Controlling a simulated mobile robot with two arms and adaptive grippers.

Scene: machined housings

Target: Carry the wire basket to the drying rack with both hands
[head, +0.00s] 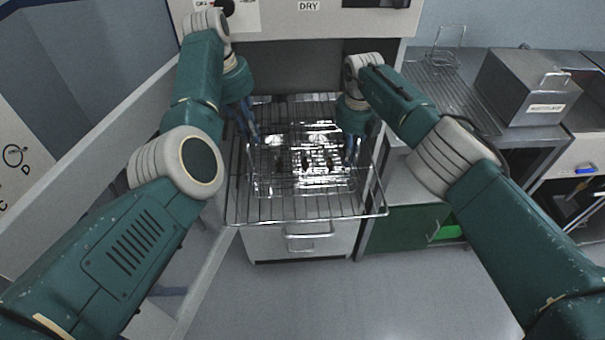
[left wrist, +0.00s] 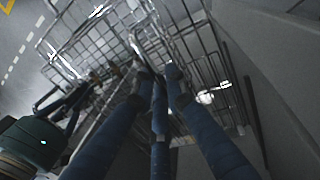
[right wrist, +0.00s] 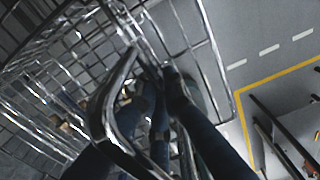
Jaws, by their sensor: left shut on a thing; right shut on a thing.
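The wire basket (head: 300,187) is over the drying rack (head: 305,212), a pulled-out wire shelf under the DRY sign. Several small dark parts (head: 306,162) are in the basket. I cannot tell whether the basket touches the rack. My left gripper (head: 251,137) is shut on the basket's left side; the basket mesh also shows in the left wrist view (left wrist: 88,42). My right gripper (head: 350,154) is shut on the right side, at a thick handle bar in the right wrist view (right wrist: 113,92). The fingers partly hide the grips.
A white drawer front (head: 300,241) is below the rack. On the right stand a counter with a metal grate (head: 445,85), a grey labelled box (head: 528,88) and a green cabinet (head: 405,229). A pale panel edge (head: 95,190) runs along the left. The floor in front is clear.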

